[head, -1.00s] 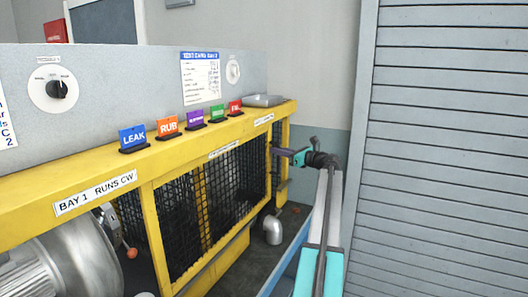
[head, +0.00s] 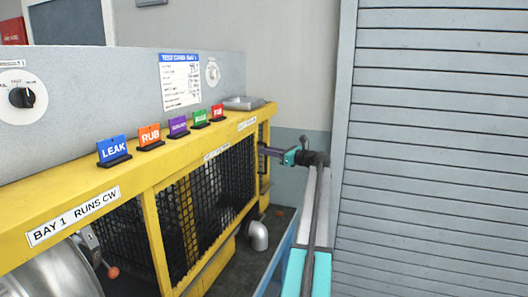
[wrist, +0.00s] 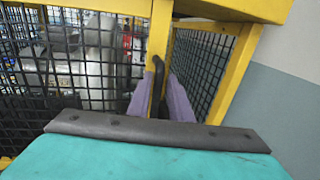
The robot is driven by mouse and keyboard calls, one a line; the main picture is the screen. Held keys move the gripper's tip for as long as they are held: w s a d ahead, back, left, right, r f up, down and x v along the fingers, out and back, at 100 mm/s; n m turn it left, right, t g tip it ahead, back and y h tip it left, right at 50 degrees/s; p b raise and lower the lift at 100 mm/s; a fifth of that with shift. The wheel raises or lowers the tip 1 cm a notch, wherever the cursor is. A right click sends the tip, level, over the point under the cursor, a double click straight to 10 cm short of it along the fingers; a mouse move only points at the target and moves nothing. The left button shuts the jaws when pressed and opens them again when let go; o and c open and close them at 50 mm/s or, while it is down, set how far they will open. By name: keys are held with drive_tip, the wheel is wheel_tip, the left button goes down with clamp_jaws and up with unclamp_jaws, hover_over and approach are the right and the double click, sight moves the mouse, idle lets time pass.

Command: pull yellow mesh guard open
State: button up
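The yellow-framed guard with black wire mesh (head: 205,195) runs along the front of the bench and looks closed. In the wrist view its mesh (wrist: 75,60) fills the left, with a yellow post (wrist: 160,32) in the middle. A dark bar handle (wrist: 156,68) stands upright by that post. My gripper (wrist: 160,80) has its two purple fingers on either side of the handle, with a narrow gap showing between them. Whether either finger touches it I cannot tell. In the head view my gripper (head: 264,152) is at the far end of the guard.
Coloured tags, including a blue LEAK tag (head: 113,149), stand on the yellow top rail (head: 85,195). A grey pipe elbow (head: 258,235) sits low by the guard. A grey slatted shutter (head: 435,150) is on the right. A grey wall (wrist: 285,100) is right of the guard.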

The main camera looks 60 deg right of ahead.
drive_tip(key=s+b, duration=0.2)
drive_tip(key=s, duration=1.1)
drive_tip(key=shift+s, duration=0.3)
idle(0.4)
